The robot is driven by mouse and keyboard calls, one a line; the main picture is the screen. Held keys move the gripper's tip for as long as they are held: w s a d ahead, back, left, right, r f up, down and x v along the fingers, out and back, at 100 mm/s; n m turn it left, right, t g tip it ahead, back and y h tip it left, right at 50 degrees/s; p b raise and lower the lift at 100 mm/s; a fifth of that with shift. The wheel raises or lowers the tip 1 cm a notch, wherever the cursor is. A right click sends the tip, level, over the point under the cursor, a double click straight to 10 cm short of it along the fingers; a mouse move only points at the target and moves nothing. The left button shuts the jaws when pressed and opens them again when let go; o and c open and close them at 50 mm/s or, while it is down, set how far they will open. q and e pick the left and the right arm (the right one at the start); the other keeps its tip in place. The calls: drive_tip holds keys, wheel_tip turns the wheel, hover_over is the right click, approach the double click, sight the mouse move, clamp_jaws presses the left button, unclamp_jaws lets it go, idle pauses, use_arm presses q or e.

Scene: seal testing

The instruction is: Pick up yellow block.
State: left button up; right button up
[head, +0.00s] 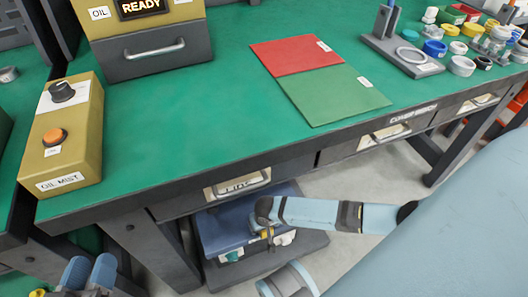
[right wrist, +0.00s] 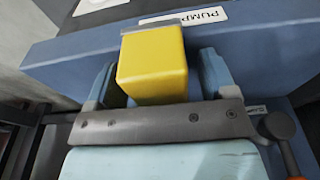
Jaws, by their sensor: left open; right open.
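The yellow block (right wrist: 152,65) shows in the right wrist view, against the dark blue body labelled PUMP. My right gripper (right wrist: 160,84) is open, with one finger on each side of the block and a visible gap at each side. The block's far end and what supports it are hidden. In the head view I cannot make out the block clearly; my right arm reaches to the blue unit under the bench. My left gripper (head: 90,273) is open and empty at the bottom left of the head view, away from the block.
The green-topped bench (head: 200,120) stands above the blue pump unit (head: 222,232), its front drawers overhanging it. On the bench are an oil mist box (head: 62,140), red (head: 293,55) and green (head: 335,94) mats and several small parts. Bench legs stand on both sides.

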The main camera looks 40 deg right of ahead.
drive_tip(key=c, duration=1.2)
drive_tip(key=shift+r, duration=0.1)
